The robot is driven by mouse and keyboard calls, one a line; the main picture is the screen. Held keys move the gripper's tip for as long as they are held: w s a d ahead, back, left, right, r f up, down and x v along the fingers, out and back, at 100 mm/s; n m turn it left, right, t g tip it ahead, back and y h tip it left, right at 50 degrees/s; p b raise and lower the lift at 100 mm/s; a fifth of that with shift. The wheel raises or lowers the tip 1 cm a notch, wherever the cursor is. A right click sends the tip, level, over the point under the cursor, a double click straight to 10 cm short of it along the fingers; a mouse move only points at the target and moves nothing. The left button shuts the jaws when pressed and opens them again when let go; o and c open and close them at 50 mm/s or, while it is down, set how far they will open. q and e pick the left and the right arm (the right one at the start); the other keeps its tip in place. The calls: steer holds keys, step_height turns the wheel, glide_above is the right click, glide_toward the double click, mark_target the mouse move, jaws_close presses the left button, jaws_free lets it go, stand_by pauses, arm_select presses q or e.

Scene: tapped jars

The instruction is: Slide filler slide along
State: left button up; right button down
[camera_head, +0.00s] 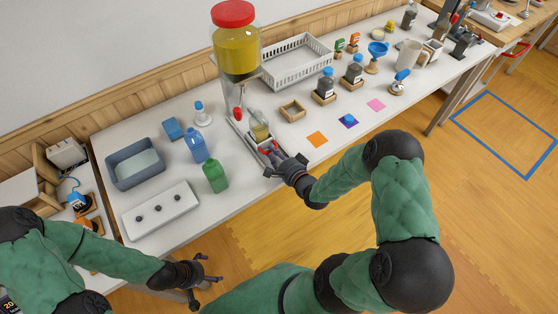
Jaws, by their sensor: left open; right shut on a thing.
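The tall dispenser jar (237,52) with a red lid and yellow contents stands at the back of the table. A red tap (238,114) hangs below it. The filler slide (235,128) is a pale narrow rail running from under the dispenser toward the front edge. A small clear jar (260,133) with yellowish contents stands upright on it, in front of the tap. My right gripper (273,158) is shut on the slide's near end, where red parts show; its fingers partly hide the grip. My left gripper (207,270) is open and empty, off the table's front edge.
Left of the slide stand a green bottle (215,177), a blue bottle (196,146) and a grey tub (111,168). Right of it are a small wooden tray (292,118), an orange square (317,139) and dark jars with blue lids (326,83). A white basket (268,80) is behind.

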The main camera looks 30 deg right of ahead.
mark_target(264, 141)
steer(key=x, duration=0.2)
steer(key=r+b+x, duration=0.1)
steer(key=x, duration=0.2)
steer(key=b+x, duration=0.1)
steer(key=x, duration=0.2)
steer(key=shift+w+r, duration=0.3)
steer(key=shift+w+r+b, duration=0.15)
steer(key=shift+b, duration=0.15)
steer(key=c, duration=1.4)
jaws_free()
steer(key=shift+w, duration=0.25)
steer(key=v, duration=1.2)
steer(key=shift+a, duration=0.1)
